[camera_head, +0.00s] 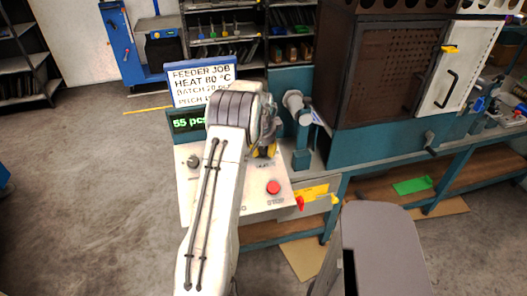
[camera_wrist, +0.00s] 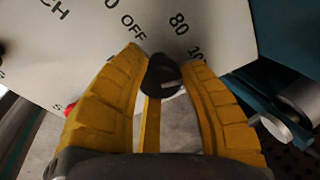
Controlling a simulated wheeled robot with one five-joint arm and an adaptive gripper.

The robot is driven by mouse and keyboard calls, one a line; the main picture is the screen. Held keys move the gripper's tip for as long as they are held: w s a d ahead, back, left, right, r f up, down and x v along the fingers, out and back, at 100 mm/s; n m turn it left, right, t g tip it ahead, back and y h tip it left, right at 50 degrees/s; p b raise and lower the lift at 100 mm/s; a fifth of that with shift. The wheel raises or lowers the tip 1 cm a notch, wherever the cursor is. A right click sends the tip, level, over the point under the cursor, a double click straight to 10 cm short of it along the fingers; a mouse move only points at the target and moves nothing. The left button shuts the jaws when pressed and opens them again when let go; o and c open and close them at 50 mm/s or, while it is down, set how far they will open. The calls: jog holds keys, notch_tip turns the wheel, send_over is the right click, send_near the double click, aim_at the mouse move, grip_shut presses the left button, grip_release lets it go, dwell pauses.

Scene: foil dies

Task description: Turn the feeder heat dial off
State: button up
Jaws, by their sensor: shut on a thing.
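The heat dial (camera_wrist: 160,76) is a black knob with a pale mark, on a white panel (camera_wrist: 85,45) that is printed OFF, 80 and a partly cut-off number starting with 10. In the wrist view, my gripper's (camera_wrist: 163,68) yellow fingers stand on both sides of the knob and are closed on it. The pale mark points toward the right of the picture, and I cannot tell exactly which label it matches. In the head view, my gripper (camera_head: 266,151) is mostly hidden behind my own arm, over the panel (camera_head: 190,190), and the dial is hidden there.
A red stop button (camera_head: 273,187) and a grey knob (camera_head: 193,161) are on the same panel. Behind it stand a green display (camera_head: 187,122) reading 55 pcs and a sign (camera_head: 199,82) reading HEAT 80 °C. A brown cabinet (camera_head: 375,70) stands right. Floor is open left.

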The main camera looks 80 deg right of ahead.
jog(key=f+n+b, duration=0.1)
jog(key=n+b, duration=0.1)
jog(key=b, duration=0.1)
jog(key=shift+b, duration=0.3)
jog(key=shift+r+n+b, duration=0.35)
jog(key=shift+n+b, duration=0.55)
jog(key=o, duration=1.2)
jog(key=shift+r, duration=0.15)
jog(key=v, duration=1.1)
jog(key=shift+a+r, duration=0.3)
jog(key=shift+a, duration=0.1)
